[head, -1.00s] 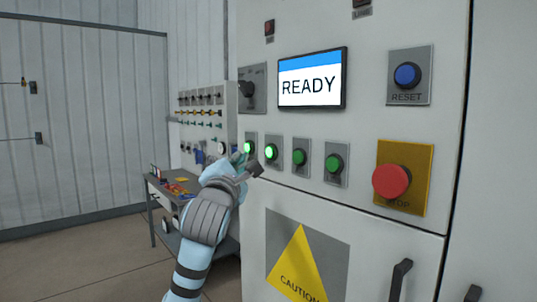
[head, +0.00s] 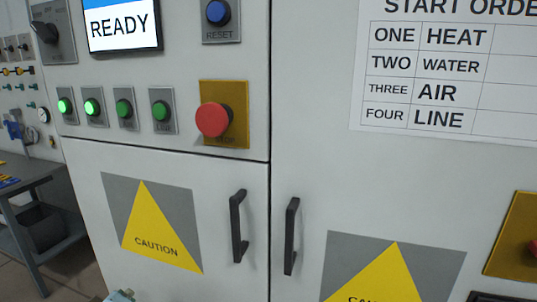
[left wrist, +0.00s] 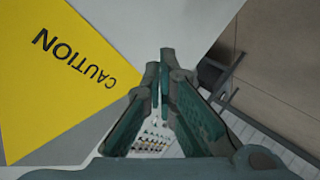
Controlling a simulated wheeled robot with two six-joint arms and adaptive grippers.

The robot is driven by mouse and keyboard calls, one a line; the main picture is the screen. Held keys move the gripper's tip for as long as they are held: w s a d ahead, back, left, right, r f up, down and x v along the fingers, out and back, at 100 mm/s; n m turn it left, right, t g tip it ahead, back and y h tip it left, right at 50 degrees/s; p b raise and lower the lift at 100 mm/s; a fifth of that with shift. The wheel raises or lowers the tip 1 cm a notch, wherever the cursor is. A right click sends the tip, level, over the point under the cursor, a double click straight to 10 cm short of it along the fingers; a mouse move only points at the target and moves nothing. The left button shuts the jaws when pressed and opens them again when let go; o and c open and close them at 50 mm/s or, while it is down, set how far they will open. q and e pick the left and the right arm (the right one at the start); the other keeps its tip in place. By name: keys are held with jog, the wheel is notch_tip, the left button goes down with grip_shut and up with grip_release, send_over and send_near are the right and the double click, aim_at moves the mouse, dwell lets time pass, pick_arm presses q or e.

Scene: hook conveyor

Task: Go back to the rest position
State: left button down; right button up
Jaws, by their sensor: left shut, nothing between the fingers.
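My left gripper (left wrist: 161,70) is shut and empty in the left wrist view, with its two fingers together. The yellow caution sign (left wrist: 60,75) on the cabinet fills the left of that view. In the head view only a small pale blue part of my left arm shows at the bottom edge, below the left caution sign (head: 158,232). The gripper is clear of the row of green buttons. The first button (head: 65,106) and second button (head: 92,107) glow bright; the third (head: 124,109) and fourth (head: 161,111) are darker. My right gripper is not in view.
The screen (head: 122,25) reads READY. A red stop button (head: 213,119) sits on a yellow plate, below a blue reset button (head: 218,13). Two dark door handles (head: 238,226) (head: 291,235) stick out. A start order chart (head: 450,70) hangs at right. A grey workbench (head: 30,180) stands at left.

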pick_arm(q)
jog(key=s+d+f+m+g+h, duration=0.1)
jog(key=s+d+f+m+g, duration=0.3)
jog(key=s+f+m, duration=0.55)
jog(key=s+d+f+m+g+h, duration=0.2)
jog(key=s+d+f+m+g, duration=0.2)
jog(key=s+f, duration=1)
jog(key=s+a+f+g+p, duration=0.1)
jog(key=s+f, duration=0.2)
jog(key=f, duration=0.5)
jog(key=s+a+f+p, duration=0.1)
jog(key=s+f, duration=0.3)
jog(key=f, duration=0.3)
jog(key=s+f+g+p, duration=0.1)
jog(key=s+f, duration=0.9)
jog(key=s, duration=0.2)
jog(key=shift+s+a, duration=0.3)
jog(key=shift+s, duration=0.05)
